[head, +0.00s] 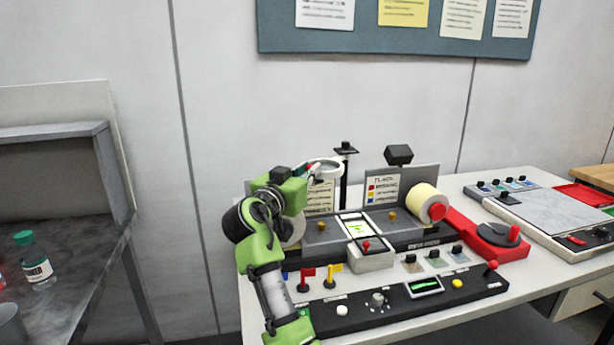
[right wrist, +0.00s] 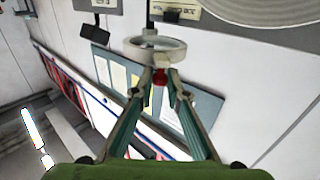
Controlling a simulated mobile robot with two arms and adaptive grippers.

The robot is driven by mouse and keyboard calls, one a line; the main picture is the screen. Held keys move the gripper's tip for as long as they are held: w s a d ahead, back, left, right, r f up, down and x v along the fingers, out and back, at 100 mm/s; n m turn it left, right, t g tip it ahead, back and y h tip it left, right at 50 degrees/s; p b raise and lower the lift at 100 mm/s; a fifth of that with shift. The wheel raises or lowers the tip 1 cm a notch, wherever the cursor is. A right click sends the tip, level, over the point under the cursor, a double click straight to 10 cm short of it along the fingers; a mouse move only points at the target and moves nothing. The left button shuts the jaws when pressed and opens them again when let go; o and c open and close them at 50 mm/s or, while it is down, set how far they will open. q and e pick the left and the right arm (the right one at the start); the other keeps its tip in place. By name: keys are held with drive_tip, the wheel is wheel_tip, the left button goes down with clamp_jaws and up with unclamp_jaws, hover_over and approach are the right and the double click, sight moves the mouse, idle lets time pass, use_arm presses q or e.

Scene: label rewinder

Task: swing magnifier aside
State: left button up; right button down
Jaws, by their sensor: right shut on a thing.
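The magnifier (head: 333,163) is a white ring on a dark post (head: 344,180) behind the label machine. In the right wrist view its ring (right wrist: 170,45) lies just beyond my fingertips. My right gripper (head: 312,169) reaches up from the front left of the machine. Its fingers (right wrist: 160,80) are shut on the magnifier's small red handle (right wrist: 159,77) at the ring's near edge. My arm hides part of the machine's left side. My left gripper is not in view.
The machine has a label roll (head: 425,202) at right and a front control panel (head: 400,298) with knobs and flag switches. A red dispenser (head: 490,240) sits right of it. A bottle (head: 37,262) stands on the left bench.

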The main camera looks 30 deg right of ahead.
drive_tip(key=c, duration=2)
unclamp_jaws()
drive_tip(key=shift+s, duration=0.1)
drive_tip(key=shift+v, duration=3.7)
drive_tip(key=shift+c, duration=0.4)
